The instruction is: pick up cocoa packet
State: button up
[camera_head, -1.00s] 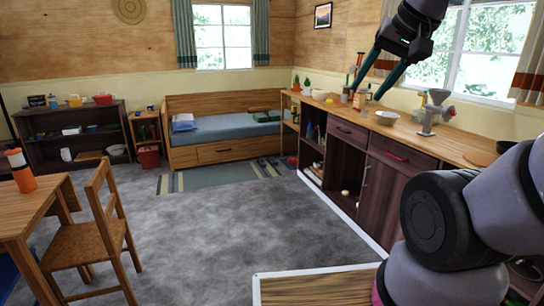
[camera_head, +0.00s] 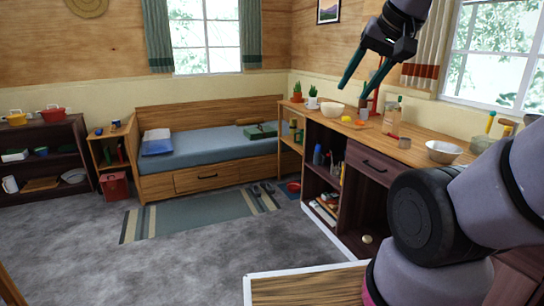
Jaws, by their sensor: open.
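I cannot make out a cocoa packet for certain in this view. Small items on the shelves and the counter are too small to name surely. My gripper (camera_head: 356,93) is at the upper right, with its two dark teal fingers spread, pointing down and left. Nothing shows between the fingers. It appears in front of the back wall and the counter's far end, and it looks empty.
A wooden counter (camera_head: 415,150) runs along the right wall, bearing a metal bowl (camera_head: 444,152), a bottle (camera_head: 392,116) and a white bowl (camera_head: 332,109). Open shelves (camera_head: 327,170) hold small items below. A bed (camera_head: 215,149) stands at the back. Grey floor (camera_head: 180,265) is clear.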

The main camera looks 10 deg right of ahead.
aim_at(392, 118)
jog(key=i+z, duration=0.15)
jog(key=i, duration=0.35)
jog(key=i+j+z, duration=0.15)
jog(key=i, duration=0.4)
jog(key=i+j+z, duration=0.15)
jog(key=i, duration=0.35)
jog(key=i+j+z, duration=0.1)
jog(key=i+z, duration=0.2)
jog(key=i+j+z, duration=0.25)
jog(key=i, duration=0.3)
jog(key=i+j+z, duration=0.3)
jog(key=i+l, duration=0.25)
